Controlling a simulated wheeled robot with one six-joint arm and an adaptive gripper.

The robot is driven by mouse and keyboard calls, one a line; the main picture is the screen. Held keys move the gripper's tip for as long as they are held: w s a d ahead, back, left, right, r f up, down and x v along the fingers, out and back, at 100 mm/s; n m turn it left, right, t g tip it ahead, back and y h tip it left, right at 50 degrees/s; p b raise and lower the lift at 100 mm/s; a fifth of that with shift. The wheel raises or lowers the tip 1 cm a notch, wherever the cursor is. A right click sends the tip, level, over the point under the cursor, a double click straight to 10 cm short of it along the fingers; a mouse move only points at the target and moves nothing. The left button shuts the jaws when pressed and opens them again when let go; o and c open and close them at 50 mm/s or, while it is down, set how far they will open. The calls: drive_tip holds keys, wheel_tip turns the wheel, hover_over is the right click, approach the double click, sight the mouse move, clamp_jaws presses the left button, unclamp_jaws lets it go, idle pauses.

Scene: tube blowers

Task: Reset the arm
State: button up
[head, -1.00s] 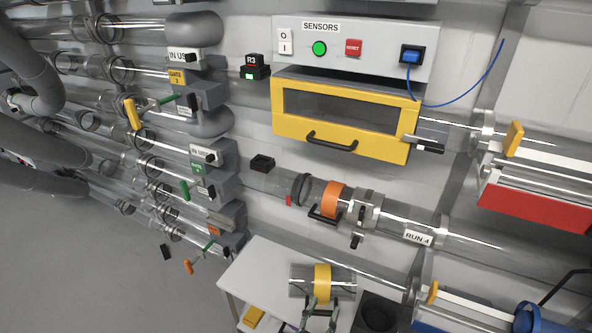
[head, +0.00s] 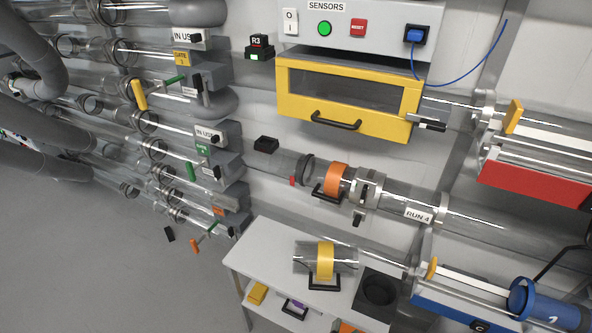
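My gripper and arm are not in view in the head picture. A clear tube piece with a yellow band (head: 325,260) and a black handle lies on the white table (head: 262,240) at the lower middle. No gripper touches it. A black block with a round opening (head: 379,290) stands on the table to its right.
Above are a yellow-framed drawer (head: 345,95) and a sensor panel (head: 385,22) on the wall. Clear tubes with an orange-banded piece (head: 335,180) run across the wall. A red tray (head: 535,180) and a blue tray (head: 470,310) are at the right. Open grey floor (head: 100,270) is at the lower left.

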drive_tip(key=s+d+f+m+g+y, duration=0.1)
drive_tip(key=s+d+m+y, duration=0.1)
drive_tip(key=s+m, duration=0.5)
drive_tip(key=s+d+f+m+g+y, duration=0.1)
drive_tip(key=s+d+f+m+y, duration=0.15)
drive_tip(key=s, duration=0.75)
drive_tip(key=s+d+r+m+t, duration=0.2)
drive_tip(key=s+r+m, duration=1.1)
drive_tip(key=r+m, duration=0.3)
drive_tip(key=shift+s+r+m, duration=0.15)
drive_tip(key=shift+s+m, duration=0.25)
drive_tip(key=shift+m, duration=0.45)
